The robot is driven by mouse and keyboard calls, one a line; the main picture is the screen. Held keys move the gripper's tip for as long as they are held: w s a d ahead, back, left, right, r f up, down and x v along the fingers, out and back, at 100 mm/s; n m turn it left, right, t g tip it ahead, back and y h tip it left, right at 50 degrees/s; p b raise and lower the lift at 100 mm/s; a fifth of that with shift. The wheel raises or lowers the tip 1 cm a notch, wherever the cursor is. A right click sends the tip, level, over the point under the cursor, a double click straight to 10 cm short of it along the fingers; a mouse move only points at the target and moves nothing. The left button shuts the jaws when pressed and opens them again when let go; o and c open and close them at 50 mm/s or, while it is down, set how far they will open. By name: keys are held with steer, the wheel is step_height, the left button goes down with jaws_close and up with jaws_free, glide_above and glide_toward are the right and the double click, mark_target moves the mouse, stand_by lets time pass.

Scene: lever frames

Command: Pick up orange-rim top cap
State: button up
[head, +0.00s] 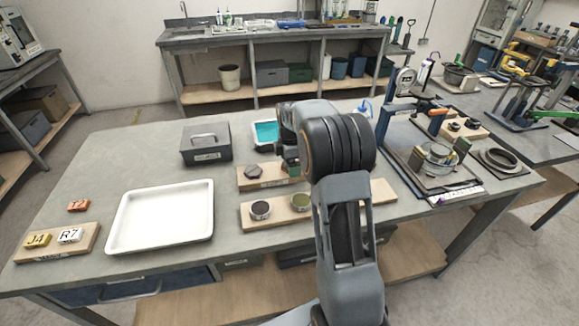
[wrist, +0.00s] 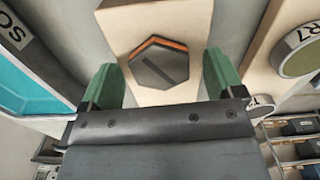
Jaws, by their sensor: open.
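The orange-rim top cap (wrist: 160,62) is a dark grey hexagon with a slot mark and an orange stripe along its edge. In the wrist view it lies on a pale wooden board (wrist: 120,18). My gripper (wrist: 162,76) is open, with its green fingertips on either side of the cap and gaps between. In the head view my gripper (head: 290,160) is low over the rear board (head: 270,184), partly hidden by my arm. A dark hexagonal cap (head: 254,171) shows there just left of it. I cannot tell whether it is the same cap.
A front board (head: 278,217) holds round parts. A teal tray (head: 265,133) is behind my gripper, and a grey box (head: 206,143) stands at the back left. A white tray (head: 160,217) is at left. Fixtures crowd the right side of the bench.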

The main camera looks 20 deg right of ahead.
steer(key=c, duration=1.2)
steer(key=shift+r, duration=0.1)
